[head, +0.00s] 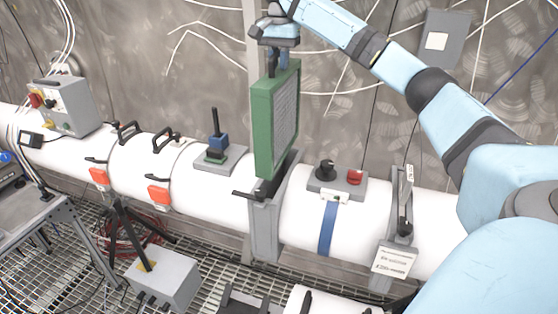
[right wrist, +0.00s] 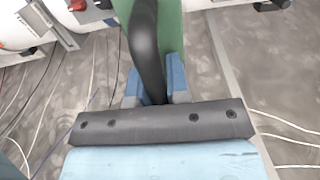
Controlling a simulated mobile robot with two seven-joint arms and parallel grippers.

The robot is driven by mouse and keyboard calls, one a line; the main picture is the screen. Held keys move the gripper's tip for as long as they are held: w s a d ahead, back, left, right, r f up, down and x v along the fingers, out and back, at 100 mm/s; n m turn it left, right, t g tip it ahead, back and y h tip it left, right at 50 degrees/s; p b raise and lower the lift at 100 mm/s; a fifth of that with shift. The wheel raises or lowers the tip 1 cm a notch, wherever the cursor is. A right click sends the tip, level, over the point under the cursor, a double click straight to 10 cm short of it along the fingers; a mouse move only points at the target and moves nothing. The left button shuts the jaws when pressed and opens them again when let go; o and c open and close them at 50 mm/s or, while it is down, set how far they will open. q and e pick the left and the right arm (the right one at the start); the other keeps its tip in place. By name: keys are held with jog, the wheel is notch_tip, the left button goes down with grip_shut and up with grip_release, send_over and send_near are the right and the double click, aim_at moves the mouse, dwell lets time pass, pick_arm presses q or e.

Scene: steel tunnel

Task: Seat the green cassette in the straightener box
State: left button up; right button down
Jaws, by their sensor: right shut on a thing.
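The green cassette (head: 264,126) is a green frame around a grey mesh panel. It hangs upright over the straightener box (head: 264,218), a grey housing across the white pipe. The cassette's lower edge is at the box's top; I cannot tell whether it has entered the slot. My right gripper (head: 277,60) is shut on the black handle at the cassette's top. In the right wrist view the blue fingers (right wrist: 158,88) close around the black handle (right wrist: 145,45), with the green cassette (right wrist: 172,30) behind it. My left gripper is not in view.
The white pipe (head: 230,195) runs across the scene. A blue-and-black device (head: 217,145) sits on it left of the box, and a grey block with a black knob and red button (head: 337,182) right of it. A white label (head: 394,261) hangs further right. Metal grating lies below.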

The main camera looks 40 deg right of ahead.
aim_at(280, 133)
notch_tip(280, 133, down, 21)
jog(key=shift+d+f+b, duration=0.1)
jog(key=shift+f+b, duration=0.1)
jog(key=shift+b, duration=0.1)
jog(key=shift+f+p, duration=0.4)
jog(key=shift+f, duration=2)
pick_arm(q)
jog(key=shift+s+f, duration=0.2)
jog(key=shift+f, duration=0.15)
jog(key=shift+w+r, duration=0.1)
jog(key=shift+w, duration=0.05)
pick_arm(e)
jog(key=shift+f, duration=0.15)
